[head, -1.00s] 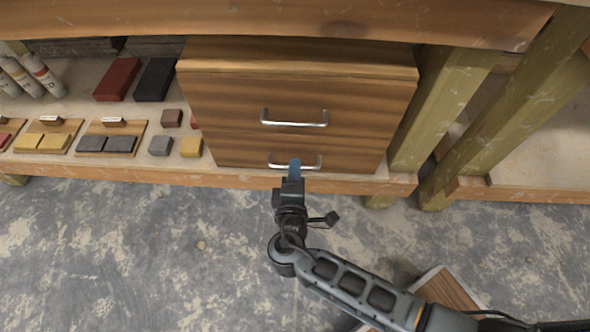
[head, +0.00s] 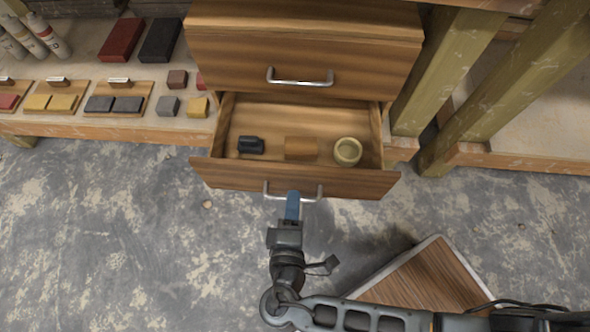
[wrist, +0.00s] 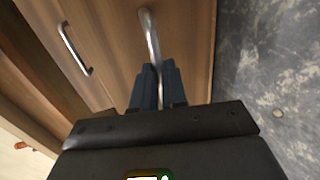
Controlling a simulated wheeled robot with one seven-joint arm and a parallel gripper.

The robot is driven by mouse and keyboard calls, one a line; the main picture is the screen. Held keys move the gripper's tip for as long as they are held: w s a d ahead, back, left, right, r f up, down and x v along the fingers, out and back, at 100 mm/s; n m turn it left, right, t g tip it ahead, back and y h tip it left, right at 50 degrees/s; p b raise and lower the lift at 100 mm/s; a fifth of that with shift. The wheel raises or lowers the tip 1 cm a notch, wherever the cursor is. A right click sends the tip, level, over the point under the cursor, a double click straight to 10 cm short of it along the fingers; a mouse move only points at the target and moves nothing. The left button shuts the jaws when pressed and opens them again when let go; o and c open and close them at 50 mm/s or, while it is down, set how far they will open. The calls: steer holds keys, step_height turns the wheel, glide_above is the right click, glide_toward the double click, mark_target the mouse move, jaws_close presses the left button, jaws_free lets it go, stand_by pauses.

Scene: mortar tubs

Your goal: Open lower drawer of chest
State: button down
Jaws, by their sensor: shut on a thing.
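The wooden chest (head: 300,48) stands on the low shelf with its upper drawer shut; that drawer has a metal bar handle (head: 300,82). The lower drawer (head: 225,174) is pulled well out. Inside it lie a small black item (head: 251,145), a brown wooden block (head: 301,148) and a round yellowish container (head: 347,151). My gripper (head: 292,200) is at the lower drawer's handle (head: 267,191), in front of the drawer face. In the wrist view the blue-grey fingers (wrist: 158,85) are shut on this metal handle (wrist: 150,38).
The shelf at left holds red and black boxes (head: 122,40), sample boards with small blocks (head: 115,104) and tubes. A wooden post (head: 440,75) stands close to the chest's right. A wood-topped panel (head: 430,275) lies at lower right. The floor at left is clear.

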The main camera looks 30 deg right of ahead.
steer(key=shift+f+v, duration=0.2)
steer(key=shift+v, duration=0.7)
steer(key=shift+f+v, duration=0.15)
steer(key=shift+v, duration=0.7)
steer(key=c, duration=1.2)
jaws_free()
steer(key=shift+o, duration=0.2)
steer(key=p+v, duration=0.1)
steer(key=v, duration=0.7)
steer(key=shift+p, duration=0.3)
